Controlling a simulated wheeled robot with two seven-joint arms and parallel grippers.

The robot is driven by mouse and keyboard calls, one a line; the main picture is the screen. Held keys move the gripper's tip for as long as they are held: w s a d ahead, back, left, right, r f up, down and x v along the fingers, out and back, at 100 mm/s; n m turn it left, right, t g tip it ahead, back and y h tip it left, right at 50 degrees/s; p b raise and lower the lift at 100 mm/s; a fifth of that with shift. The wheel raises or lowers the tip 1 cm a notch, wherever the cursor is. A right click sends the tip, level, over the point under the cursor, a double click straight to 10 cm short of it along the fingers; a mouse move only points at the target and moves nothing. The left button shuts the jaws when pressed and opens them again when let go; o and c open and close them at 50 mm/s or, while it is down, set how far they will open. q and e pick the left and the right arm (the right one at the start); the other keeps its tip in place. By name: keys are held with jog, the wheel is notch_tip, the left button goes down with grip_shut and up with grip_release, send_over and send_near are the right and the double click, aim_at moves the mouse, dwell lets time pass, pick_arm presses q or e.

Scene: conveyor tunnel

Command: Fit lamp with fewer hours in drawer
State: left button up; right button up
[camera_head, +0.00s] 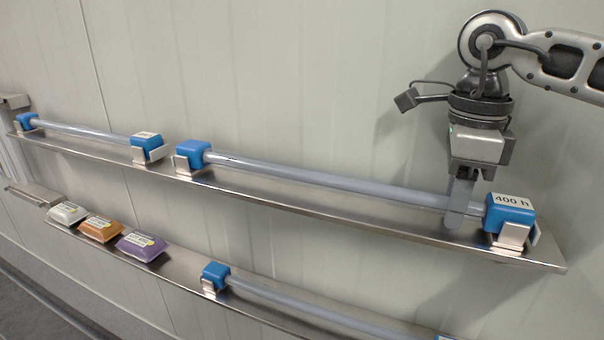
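A long pale tube lamp with blue end caps (320,180) lies in metal clips on the upper shelf; its right cap is labelled "400 h" (513,199). My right gripper (461,203) points down at this lamp, just left of that cap. One finger passes in front of the tube; the other is mostly hidden, so its grip is unclear. A second lamp (85,133) lies further left on the same shelf, its label too small to read. A third lamp (310,309) lies on the lower shelf, its right end cut off by the frame. No drawer is clearly identifiable. My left gripper is out of view.
The upper metal shelf (330,213) runs along a pale panel wall (290,70). White (67,213), orange (101,228) and purple (141,246) packets sit on the lower shelf's left part. A metal fixture (15,102) stands at the far left.

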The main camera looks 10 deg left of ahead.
grip_shut()
jog(key=shift+r+p, duration=1.3)
jog(key=shift+r, duration=0.25)
notch_tip(320, 180, up, 3)
jog(key=p, duration=0.2)
jog(key=shift+r+p, duration=0.1)
jog(key=shift+p, duration=0.2)
